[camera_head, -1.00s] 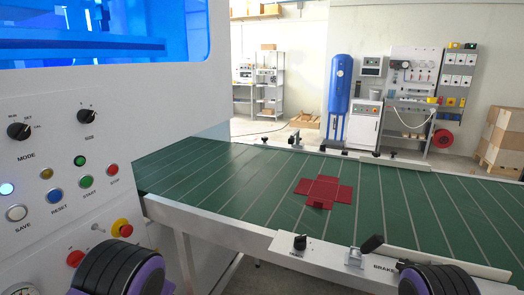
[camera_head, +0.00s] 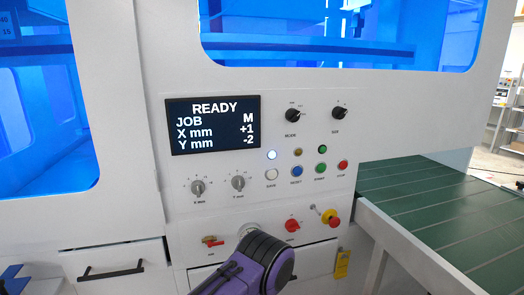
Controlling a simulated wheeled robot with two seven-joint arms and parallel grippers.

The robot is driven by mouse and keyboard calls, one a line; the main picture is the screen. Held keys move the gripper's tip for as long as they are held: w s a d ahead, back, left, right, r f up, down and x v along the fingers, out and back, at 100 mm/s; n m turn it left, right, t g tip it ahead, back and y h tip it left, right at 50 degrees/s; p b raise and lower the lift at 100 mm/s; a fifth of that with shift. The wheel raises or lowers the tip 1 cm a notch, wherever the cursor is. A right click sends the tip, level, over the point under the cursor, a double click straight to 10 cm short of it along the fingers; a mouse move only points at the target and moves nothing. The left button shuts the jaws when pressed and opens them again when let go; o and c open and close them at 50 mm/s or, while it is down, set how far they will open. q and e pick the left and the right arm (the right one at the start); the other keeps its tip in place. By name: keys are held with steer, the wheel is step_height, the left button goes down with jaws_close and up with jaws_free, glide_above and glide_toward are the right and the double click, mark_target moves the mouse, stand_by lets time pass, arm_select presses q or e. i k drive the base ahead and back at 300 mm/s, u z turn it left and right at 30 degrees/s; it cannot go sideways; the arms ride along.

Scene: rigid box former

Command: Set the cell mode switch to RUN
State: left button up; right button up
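The MODE switch (camera_head: 292,115) is a black rotary knob on the white machine front, right of the display. Small position labels surround it, too small to read now, and I cannot tell which one its pointer faces. A similar black knob labelled SIZE or similar (camera_head: 338,114) sits to its right. A purple and black link of my own arm rises from the bottom centre, below the panel and apart from the MODE switch. No fingers of either gripper show.
The display (camera_head: 212,126) reads READY, JOB M, X +1, Y -2. Buttons including a red one (camera_head: 343,165) sit below the knobs. Two grey dials (camera_head: 197,188) are lower left. A red emergency button (camera_head: 331,219) juts out lower right. The green conveyor (camera_head: 440,205) is at right.

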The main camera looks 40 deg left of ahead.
mark_target(293, 116)
steer(key=u, duration=1.15)
